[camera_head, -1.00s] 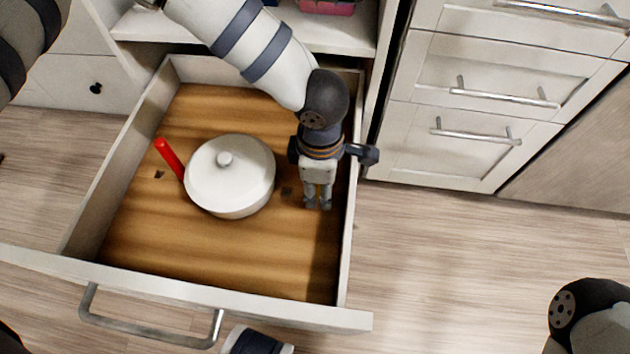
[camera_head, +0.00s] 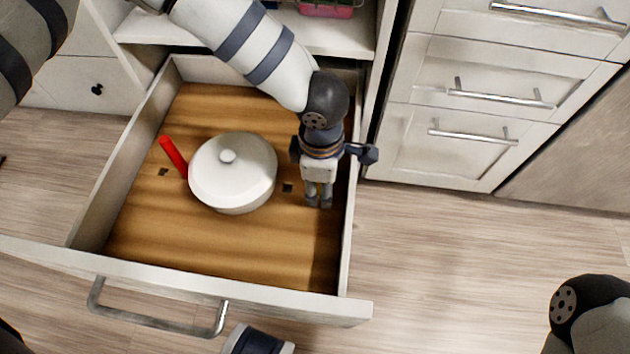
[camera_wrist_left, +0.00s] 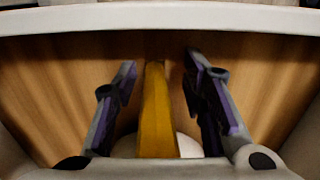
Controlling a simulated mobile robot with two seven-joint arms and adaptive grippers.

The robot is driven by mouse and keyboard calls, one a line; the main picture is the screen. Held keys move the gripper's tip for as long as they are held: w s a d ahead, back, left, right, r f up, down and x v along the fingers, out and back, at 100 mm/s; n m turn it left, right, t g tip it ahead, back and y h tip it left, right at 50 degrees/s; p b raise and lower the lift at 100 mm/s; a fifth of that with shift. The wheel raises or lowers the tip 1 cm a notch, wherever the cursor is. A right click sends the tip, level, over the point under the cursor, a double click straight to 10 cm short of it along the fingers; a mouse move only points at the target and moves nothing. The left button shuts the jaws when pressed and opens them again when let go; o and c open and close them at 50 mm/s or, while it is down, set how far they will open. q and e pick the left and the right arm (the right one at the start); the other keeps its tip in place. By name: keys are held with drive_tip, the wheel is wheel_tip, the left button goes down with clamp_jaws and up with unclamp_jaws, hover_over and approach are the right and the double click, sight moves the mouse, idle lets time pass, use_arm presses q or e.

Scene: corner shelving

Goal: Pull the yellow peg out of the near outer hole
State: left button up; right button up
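The yellow peg (camera_wrist_left: 157,112) shows in the left wrist view, standing between the two fingers of my left gripper (camera_wrist_left: 158,68). The fingers are apart, with a visible gap on each side of the peg. In the head view my left gripper (camera_head: 318,200) points down inside the open drawer, close to its right wall. There I cannot see the yellow peg or its hole; the gripper and wrist cover that spot. My right gripper is not in view.
A white lidded pot (camera_head: 232,172) stands mid-drawer, left of my gripper. A red peg (camera_head: 173,156) leans beside it. Small dark square holes (camera_head: 287,188) show in the wooden drawer floor (camera_head: 230,245). The drawer's walls (camera_head: 352,225) surround the space. Closed drawers (camera_head: 465,145) stand at right.

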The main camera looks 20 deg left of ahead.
use_arm(q)
drive_tip(key=shift+s+a+f+g, duration=0.3)
drive_tip(key=shift+s+a+f, duration=0.2)
drive_tip(key=shift+f, duration=0.25)
clamp_jaws()
drive_tip(key=shift+r, duration=0.1)
drive_tip(key=shift+w+r+p, duration=0.2)
drive_tip(key=shift+r+p, duration=0.7)
drive_tip(key=shift+r, duration=0.1)
drive_tip(key=shift+a+r+p, duration=0.1)
drive_tip(key=shift+r+p, duration=0.45)
drive_tip(key=shift+r, duration=0.25)
drive_tip(key=shift+w+d+r+p, duration=0.1)
drive_tip(key=shift+d+r+p, duration=0.1)
drive_tip(key=shift+r+p, duration=0.95)
drive_tip(key=shift+r, duration=0.15)
